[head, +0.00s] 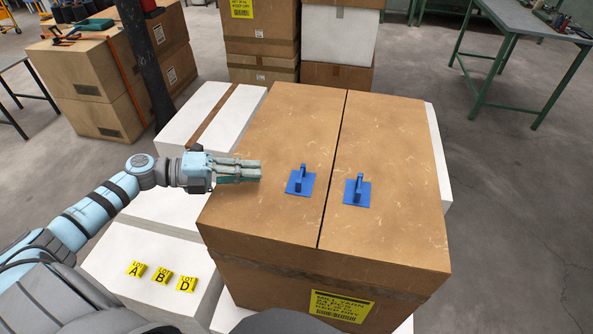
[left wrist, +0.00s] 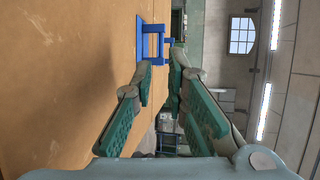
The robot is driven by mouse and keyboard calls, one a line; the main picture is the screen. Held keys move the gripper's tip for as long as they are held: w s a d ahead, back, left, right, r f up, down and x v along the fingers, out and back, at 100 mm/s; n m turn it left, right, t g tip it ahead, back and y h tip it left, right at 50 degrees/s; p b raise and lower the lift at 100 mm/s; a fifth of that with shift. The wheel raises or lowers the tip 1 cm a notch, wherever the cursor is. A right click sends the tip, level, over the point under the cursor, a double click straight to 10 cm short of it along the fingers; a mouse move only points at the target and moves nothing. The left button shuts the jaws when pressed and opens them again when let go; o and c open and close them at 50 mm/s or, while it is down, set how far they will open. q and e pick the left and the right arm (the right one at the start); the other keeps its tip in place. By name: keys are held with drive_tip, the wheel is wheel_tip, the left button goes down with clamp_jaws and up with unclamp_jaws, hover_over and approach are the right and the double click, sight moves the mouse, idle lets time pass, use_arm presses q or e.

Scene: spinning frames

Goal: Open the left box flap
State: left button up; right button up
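A large brown cardboard box (head: 300,285) stands in the middle of the head view with both top flaps lying flat and shut. The left flap (head: 265,130) carries a blue handle (head: 300,182); the right flap (head: 395,140) carries another blue handle (head: 357,191). My left gripper (head: 258,171) is over the left flap, left of its handle and apart from it. In the left wrist view the open, empty fingers (left wrist: 160,78) point toward the left flap's blue handle (left wrist: 151,40), with the flap surface alongside. My right gripper is not in view.
White boxes (head: 150,265) stand left of and around the brown box; the front one bears yellow lot tags (head: 161,276). More cartons (head: 95,90) stand at the back left, with a dark post (head: 148,60) beside them. A green-legged table (head: 530,20) is at the back right.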

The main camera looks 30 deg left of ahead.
sight(295, 183)
use_arm(q)
drive_tip(key=x, duration=0.5)
drive_tip(key=shift+s+d+r, duration=0.25)
drive_tip(key=shift+d+r, duration=0.1)
drive_tip(key=x, duration=0.4)
drive_tip(key=p+x, duration=0.1)
drive_tip(key=shift+w+f, duration=0.35)
drive_tip(key=shift+w, duration=0.2)
drive_tip(key=shift+s, duration=0.25)
clamp_jaws()
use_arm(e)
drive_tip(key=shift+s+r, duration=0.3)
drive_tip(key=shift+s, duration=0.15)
use_arm(q)
drive_tip(key=shift+r, duration=0.1)
